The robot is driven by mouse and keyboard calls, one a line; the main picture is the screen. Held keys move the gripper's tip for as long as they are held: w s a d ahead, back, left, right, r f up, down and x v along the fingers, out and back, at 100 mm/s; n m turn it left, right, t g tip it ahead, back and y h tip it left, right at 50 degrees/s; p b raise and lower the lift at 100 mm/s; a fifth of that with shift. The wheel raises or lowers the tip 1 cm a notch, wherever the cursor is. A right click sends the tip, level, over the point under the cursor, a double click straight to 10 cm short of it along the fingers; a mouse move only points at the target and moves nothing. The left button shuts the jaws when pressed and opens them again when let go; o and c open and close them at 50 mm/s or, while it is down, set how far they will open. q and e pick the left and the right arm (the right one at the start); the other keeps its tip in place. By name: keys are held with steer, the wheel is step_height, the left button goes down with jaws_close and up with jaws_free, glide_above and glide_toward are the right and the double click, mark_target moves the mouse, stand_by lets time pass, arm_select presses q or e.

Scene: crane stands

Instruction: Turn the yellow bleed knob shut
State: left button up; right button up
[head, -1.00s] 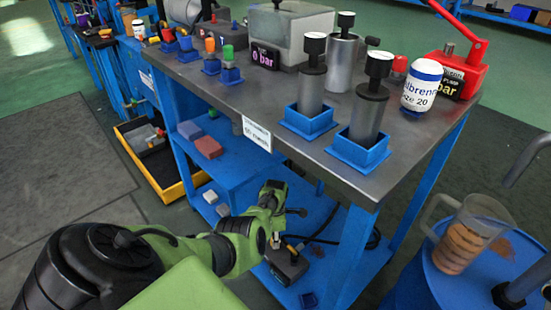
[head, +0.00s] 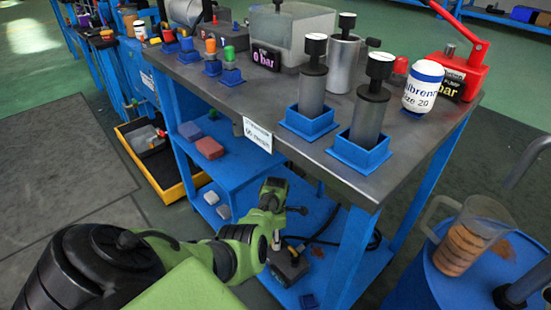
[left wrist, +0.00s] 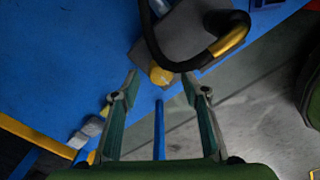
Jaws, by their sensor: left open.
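The yellow knob (left wrist: 160,76) shows in the left wrist view as a small round cap at the edge of a grey block (left wrist: 188,34). The same dark block (head: 290,263) sits on the blue lower shelf in the head view, where I cannot make out the knob clearly. My left gripper (left wrist: 159,78) is open, its two fingers spread to either side of the knob in the picture. I cannot tell how far it is above the knob, and no contact shows. In the head view my left arm reaches low beside the bench. My right gripper is in neither view.
A black hose with a yellow band (left wrist: 230,40) curves close over the block and knob. The grey bench top (head: 250,100) with several cylinders overhangs the blue lower shelf (head: 318,215). A blue drum (head: 450,290) with a clear jug (head: 470,240) stands at right.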

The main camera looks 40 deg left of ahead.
arm_select(q)
step_height(320, 180, up, 10)
steer(key=shift+r, duration=0.25)
stand_by(0.3)
stand_by(0.4)
